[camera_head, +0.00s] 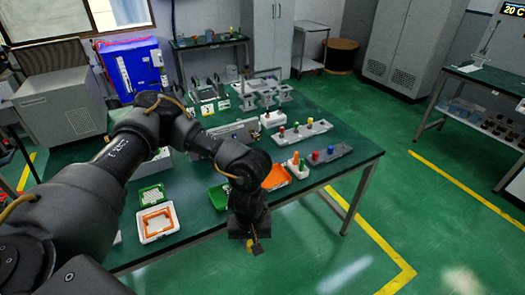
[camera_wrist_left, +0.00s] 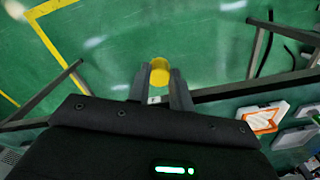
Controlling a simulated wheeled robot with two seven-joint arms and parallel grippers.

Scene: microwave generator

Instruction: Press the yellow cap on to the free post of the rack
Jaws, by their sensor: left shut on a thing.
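My left gripper (camera_head: 254,246) hangs in front of the green bench's near edge, over the floor. In the left wrist view its two fingers (camera_wrist_left: 160,88) are shut on the yellow cap (camera_wrist_left: 159,70), which sticks out past the fingertips. Several racks with coloured caps stand on the bench to the right: a long grey rack (camera_head: 314,129), a dark grey rack (camera_head: 340,152), a small white rack (camera_head: 302,171) and another white rack (camera_head: 268,122) farther back. I cannot tell which post is free. My right gripper is not in view.
The green bench (camera_head: 358,140) also carries an orange tray (camera_head: 277,178), a green tray (camera_head: 218,196), a white box with an orange rim (camera_head: 157,222) and a green box (camera_head: 152,195). My left arm covers the left of the bench. Floor to the right is clear.

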